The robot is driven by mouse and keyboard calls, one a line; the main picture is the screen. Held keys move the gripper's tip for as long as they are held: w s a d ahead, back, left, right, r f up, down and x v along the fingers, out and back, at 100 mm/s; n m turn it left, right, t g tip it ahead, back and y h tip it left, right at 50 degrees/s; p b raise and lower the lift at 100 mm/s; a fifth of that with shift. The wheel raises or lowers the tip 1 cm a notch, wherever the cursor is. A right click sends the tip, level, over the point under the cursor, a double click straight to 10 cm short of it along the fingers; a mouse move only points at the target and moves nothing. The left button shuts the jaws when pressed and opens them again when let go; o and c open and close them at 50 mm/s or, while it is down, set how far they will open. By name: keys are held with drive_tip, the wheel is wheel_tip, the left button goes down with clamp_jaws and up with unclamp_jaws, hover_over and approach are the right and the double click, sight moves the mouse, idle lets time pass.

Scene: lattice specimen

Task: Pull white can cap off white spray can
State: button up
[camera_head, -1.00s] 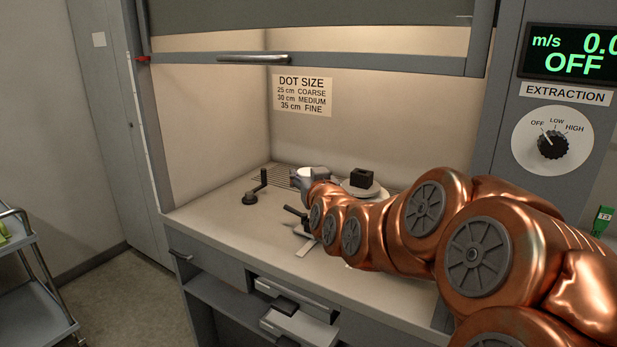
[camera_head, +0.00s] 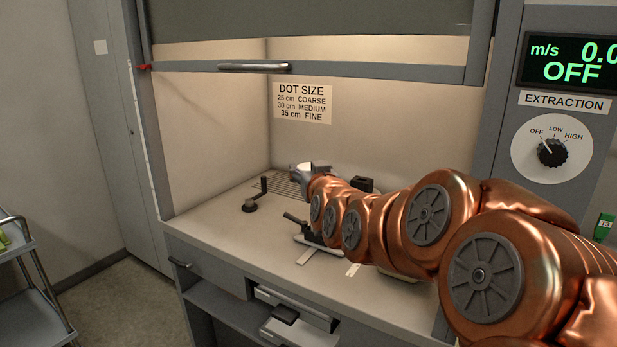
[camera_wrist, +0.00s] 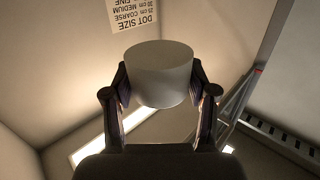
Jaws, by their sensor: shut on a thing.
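My gripper (camera_head: 301,172) is inside the fume hood, toward the back, with a short white cylinder at its tip. In the wrist view my gripper (camera_wrist: 158,88) has a finger on each side of this plain white piece, which looks like the white can cap (camera_wrist: 160,72). The fingers are shut on it. The white can cap also shows as a small pale shape in the head view (camera_head: 304,166). I cannot make out the white spray can in either view. My arm covers part of the bench, so I cannot tell whether the can is hidden or still joined.
A black crank handle (camera_head: 252,203) stands on the bench at left. A black-handled clamp (camera_head: 310,233) lies in front of my arm. A dark block (camera_head: 362,184) is partly hidden behind my arm. The sash (camera_head: 330,68) is raised above. The front left bench is clear.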

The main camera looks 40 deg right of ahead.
sight(308, 166)
drive_tip(key=shift+r, duration=1.65)
drive_tip(key=shift+f, duration=0.15)
